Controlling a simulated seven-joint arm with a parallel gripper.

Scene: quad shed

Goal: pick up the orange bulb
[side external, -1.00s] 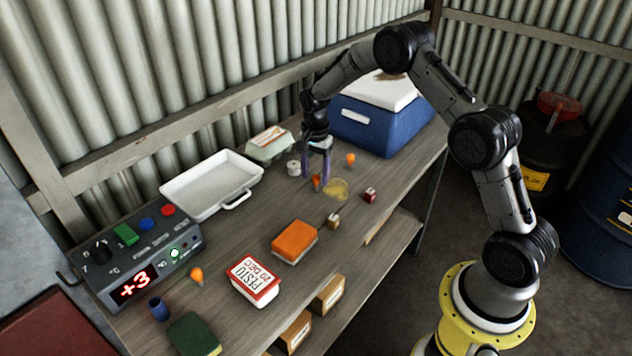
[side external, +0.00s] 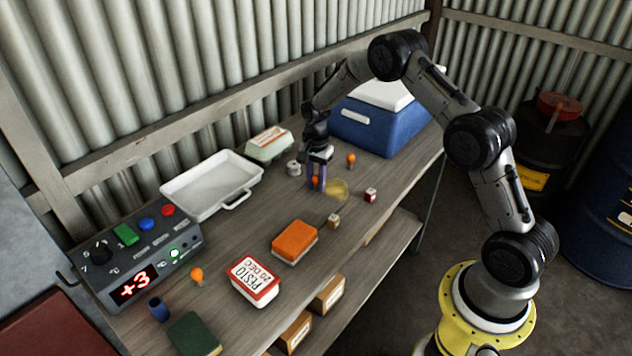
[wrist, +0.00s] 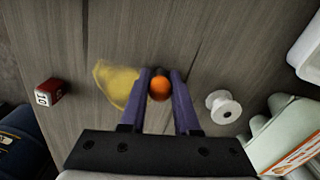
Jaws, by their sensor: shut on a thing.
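An orange bulb (wrist: 159,88) sits between the purple fingers of my gripper (wrist: 160,80) in the wrist view. In the side view this bulb (side external: 315,181) shows between the fingertips of my gripper (side external: 317,186), low over the bench. My gripper is shut on it. I cannot tell whether the bulb still touches the bench. A second orange bulb (side external: 351,159) stands near the blue cooler, and a third orange bulb (side external: 197,275) stands near the control box.
A yellow translucent patch (wrist: 117,82) lies beside the fingers. A white spool (wrist: 223,106) and an egg carton (side external: 269,144) are close by.

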